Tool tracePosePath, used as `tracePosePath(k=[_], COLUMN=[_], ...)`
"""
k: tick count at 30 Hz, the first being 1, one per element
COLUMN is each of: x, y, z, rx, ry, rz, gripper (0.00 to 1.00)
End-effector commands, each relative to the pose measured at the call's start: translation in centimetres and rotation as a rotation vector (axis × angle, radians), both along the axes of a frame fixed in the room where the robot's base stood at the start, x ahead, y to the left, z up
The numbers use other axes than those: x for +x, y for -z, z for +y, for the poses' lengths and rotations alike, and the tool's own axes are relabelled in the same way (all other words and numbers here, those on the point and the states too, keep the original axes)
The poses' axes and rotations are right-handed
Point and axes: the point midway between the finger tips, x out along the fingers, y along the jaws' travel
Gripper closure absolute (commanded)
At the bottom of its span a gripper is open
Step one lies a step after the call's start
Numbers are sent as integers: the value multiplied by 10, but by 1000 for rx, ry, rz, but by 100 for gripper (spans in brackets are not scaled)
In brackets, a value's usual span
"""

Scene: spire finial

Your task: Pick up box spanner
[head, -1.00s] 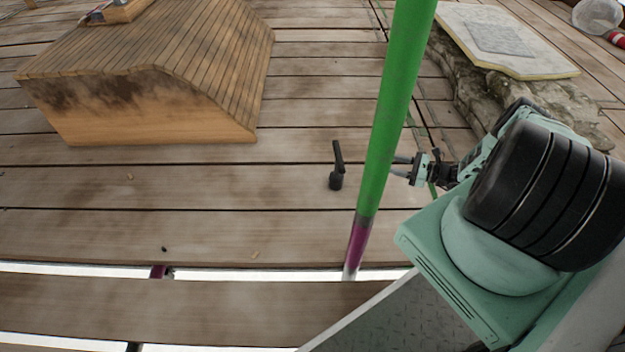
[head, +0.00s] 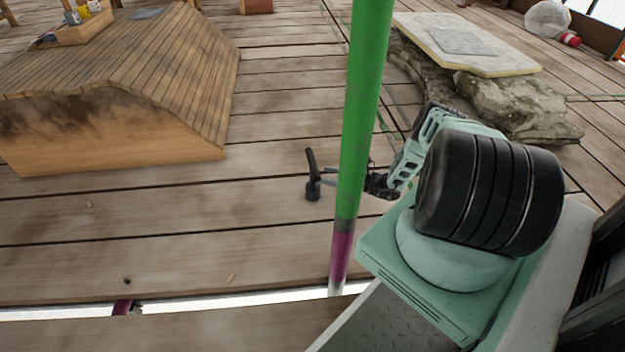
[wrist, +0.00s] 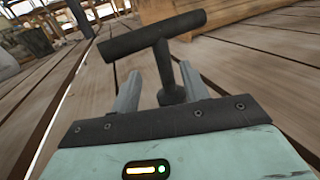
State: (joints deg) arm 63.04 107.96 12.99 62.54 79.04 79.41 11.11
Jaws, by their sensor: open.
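The box spanner (head: 312,178) is a black T-shaped tool standing upright on the wooden planks, its crossbar tilted in the head view. In the wrist view the box spanner (wrist: 160,50) stands in front of my gripper, its shaft between the two grey fingers and its crossbar above them. My gripper (wrist: 158,82) is open, one finger on each side of the shaft. Whether a finger touches it I cannot tell. In the head view my gripper (head: 330,177) is at the spanner's right side, partly hidden behind the green pole.
A green and purple pole (head: 362,110) stands in front of my arm. A wooden slatted roof-like block (head: 110,130) is at the left. A stone slab (head: 520,105) with a pale board (head: 465,45) lies at the back right.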

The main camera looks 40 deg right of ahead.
Motion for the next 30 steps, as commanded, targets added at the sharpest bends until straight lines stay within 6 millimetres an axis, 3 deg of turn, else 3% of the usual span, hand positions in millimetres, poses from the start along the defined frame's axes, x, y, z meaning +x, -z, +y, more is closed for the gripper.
tracePosePath(k=[7, 15, 25, 26, 30], x=[16, 50, 57, 57, 57], y=[2, 3, 0, 0, 0], z=[9, 26, 30, 30, 30], rx=[-2, -2, -2, -2, -1], ry=[-2, -3, 0, 0, 0], rz=[0, -1, -1, -1, -1], gripper=[55, 55, 55, 60, 99])
